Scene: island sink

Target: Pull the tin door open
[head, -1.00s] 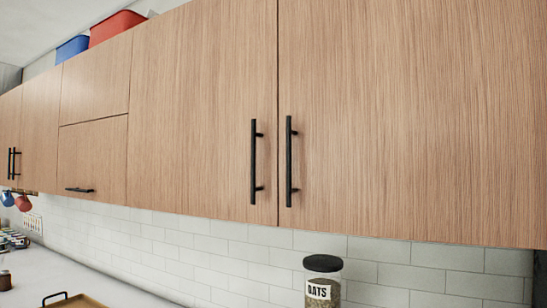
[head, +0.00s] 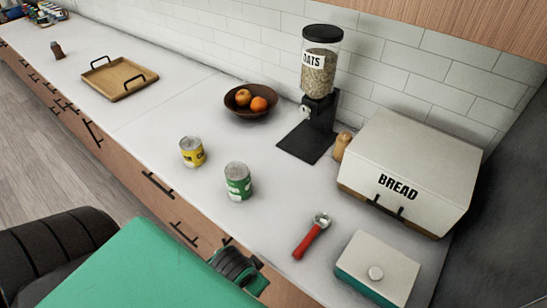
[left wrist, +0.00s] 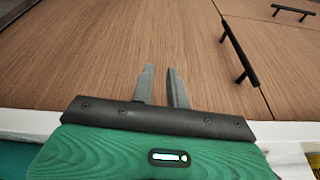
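The bread tin (head: 415,150) is a large cream box marked BREAD, at the right of the counter by the wall in the head view. Its front door (head: 395,185) appears shut, with a small black handle (head: 387,204) low on it. My left gripper (left wrist: 160,70) shows in the left wrist view, with its two grey fingers apart and nothing between them. It faces wooden cabinet fronts, and the tin is not in that view. In the head view neither gripper's fingers show; a green part of my arm is at the bottom left.
Two cans, a yellow one (head: 192,152) and a green one (head: 238,181), stand further left.

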